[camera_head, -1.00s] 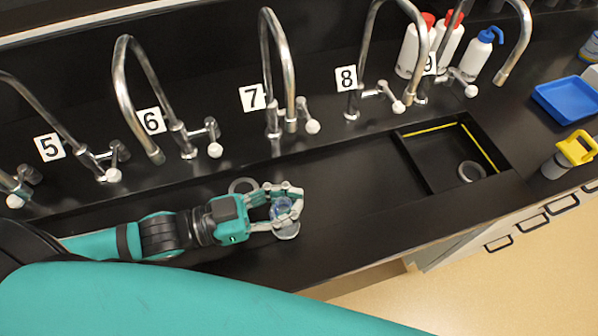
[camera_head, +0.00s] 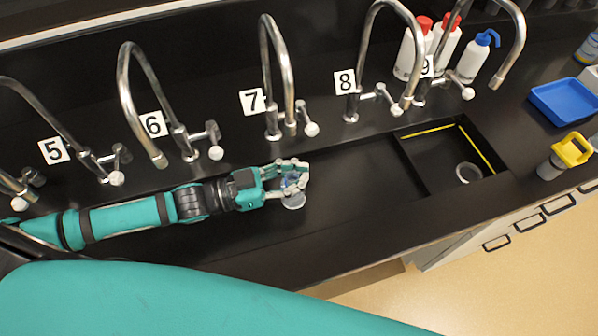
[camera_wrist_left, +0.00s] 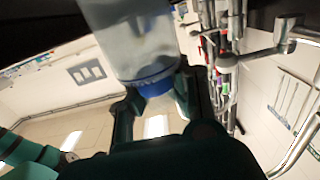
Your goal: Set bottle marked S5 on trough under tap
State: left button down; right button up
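A clear bottle with a blue cap (camera_head: 294,202) is held in my left gripper (camera_head: 292,178), in front of tap 7 (camera_head: 279,60). In the left wrist view the bottle (camera_wrist_left: 130,35) is large, with the gripper fingers at its blue cap end; its marking cannot be read. In the head view the bottle is roughly upright over the long black trough (camera_head: 350,185). Whether its base touches the trough floor I cannot tell. My right gripper is not in view.
Taps 5 (camera_head: 40,115), 6 (camera_head: 135,100) and 8 (camera_head: 385,40) stand along the back. A sink basin (camera_head: 432,160) is right of the trough. White bottles (camera_head: 410,52), a blue tray (camera_head: 563,102) and a yellow-topped container (camera_head: 565,155) are at right. The trough between gripper and basin is clear.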

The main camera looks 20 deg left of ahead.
pick_arm(q)
jog(key=shift+f, duration=0.15)
jog(key=c, duration=1.4)
grip_release()
jog(key=shift+o, duration=0.2)
jog(key=v, duration=1)
jog(key=shift+s+a+b, duration=0.15)
jog(key=shift+s+b, duration=0.05)
jog(key=shift+b, duration=0.1)
jog(key=shift+v, duration=0.8)
jog(key=shift+r, duration=0.2)
